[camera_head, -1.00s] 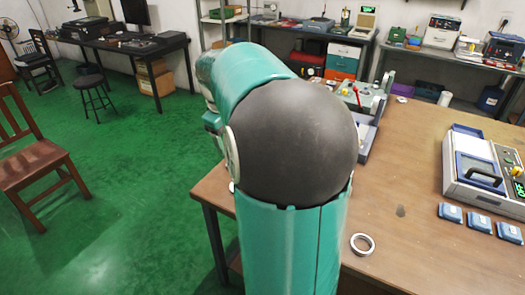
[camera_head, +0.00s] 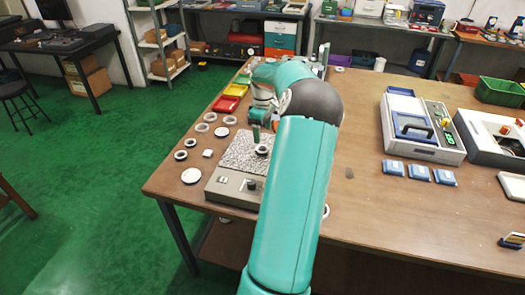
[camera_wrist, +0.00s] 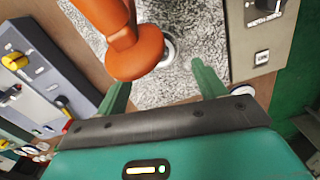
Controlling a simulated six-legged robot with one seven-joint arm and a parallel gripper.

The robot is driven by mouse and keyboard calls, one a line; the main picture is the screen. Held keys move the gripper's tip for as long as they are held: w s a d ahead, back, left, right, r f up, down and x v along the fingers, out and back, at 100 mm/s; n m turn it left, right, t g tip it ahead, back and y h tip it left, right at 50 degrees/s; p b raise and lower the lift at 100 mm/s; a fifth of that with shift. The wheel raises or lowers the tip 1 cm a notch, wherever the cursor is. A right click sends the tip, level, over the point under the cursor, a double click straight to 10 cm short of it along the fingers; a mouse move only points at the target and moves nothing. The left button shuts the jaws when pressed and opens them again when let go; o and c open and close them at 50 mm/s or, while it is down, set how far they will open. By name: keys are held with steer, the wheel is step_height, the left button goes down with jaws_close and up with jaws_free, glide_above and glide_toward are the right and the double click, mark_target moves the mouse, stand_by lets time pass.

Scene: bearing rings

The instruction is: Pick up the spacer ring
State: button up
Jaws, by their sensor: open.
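In the head view, a speckled grey plate (camera_head: 238,150) on a grey base carries a ring (camera_head: 262,149) with a dark centre. In the wrist view, a pale ring (camera_wrist: 171,50) lies on the speckled plate (camera_wrist: 195,28), partly hidden by an orange knobbed part. I cannot tell which ring is the spacer ring. My gripper (camera_wrist: 160,76) is open, its two green fingers spread above the plate. The orange part stands between the fingers in the picture; I cannot tell whether they touch it. In the head view my gripper (camera_head: 262,118) is small and partly hidden by my arm.
Several loose rings (camera_head: 203,127) and a pale disc (camera_head: 191,176) lie left of the plate. Red (camera_head: 226,103) and yellow (camera_head: 236,89) trays stand behind. A ring (camera_head: 326,211) peeks out right of my arm. A grey instrument case (camera_head: 420,128) and blue blocks (camera_head: 418,173) stand right.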

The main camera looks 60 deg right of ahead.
mark_target(262, 149)
step_height(262, 149, down, 8)
steer(key=shift+w+r, duration=0.1)
steer(key=shift+r, duration=0.15)
steer(key=c, duration=1.2)
steer(key=shift+r, duration=0.1)
